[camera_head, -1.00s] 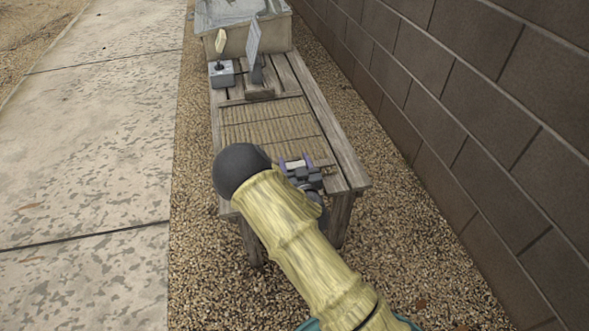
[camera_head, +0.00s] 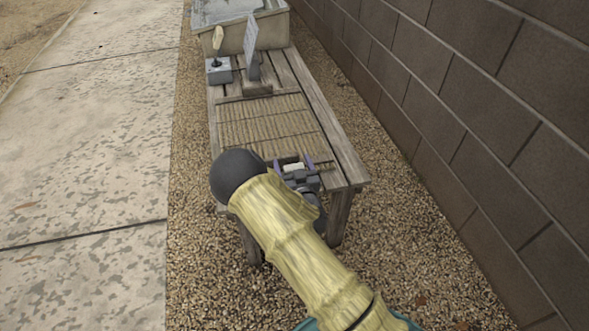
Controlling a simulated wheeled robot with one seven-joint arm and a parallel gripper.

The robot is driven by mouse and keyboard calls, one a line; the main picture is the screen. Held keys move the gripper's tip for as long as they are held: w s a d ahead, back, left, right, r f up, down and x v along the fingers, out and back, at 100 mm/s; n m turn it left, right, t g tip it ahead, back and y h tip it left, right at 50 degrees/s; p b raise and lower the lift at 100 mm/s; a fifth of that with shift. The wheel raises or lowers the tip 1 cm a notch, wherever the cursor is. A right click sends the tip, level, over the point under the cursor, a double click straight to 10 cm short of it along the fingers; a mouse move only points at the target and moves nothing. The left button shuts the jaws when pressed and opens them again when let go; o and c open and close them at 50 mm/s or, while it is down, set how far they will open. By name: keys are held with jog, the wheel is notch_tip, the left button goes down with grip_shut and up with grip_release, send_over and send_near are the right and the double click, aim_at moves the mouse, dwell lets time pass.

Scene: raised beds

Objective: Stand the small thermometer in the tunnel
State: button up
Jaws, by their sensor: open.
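My gripper (camera_head: 293,162) is at the near end of the wooden bench, partly hidden behind my own arm. Its two purple-tipped fingers are apart. A small pale cream piece (camera_head: 293,168) shows between the fingers; it may be the small thermometer, but it is too small to tell. I cannot tell whether it touches either finger or what it rests on. I cannot make out a tunnel for certain.
The slatted bench (camera_head: 338,160) carries a ribbed mat (camera_head: 265,122). A small grey box (camera_head: 219,76) with a wooden-topped stick is at far left. A stone trough (camera_head: 270,34) stands behind. A block wall (camera_head: 480,110) runs along the right. The mat's middle is clear.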

jog(key=p+v, duration=0.3)
jog(key=v, duration=0.9)
jog(key=shift+r, duration=0.15)
jog(key=w+d+r+m+g+h, duration=0.2)
jog(key=d+r+m+g+h, duration=0.1)
jog(key=d+m+g+h, duration=0.4)
jog(key=s+d+r+n+g+y, duration=0.1)
jog(key=s+d+r+n+g, duration=0.1)
jog(key=s+r, duration=0.4)
jog(key=s+d+r+n+g+y, duration=0.1)
jog(key=s+d+r+g, duration=0.4)
jog(key=s, duration=0.6)
jog(key=shift+s+d+r+n+g, duration=0.25)
jog(key=shift+s+r+n+g, duration=0.15)
jog(key=shift+r, duration=0.15)
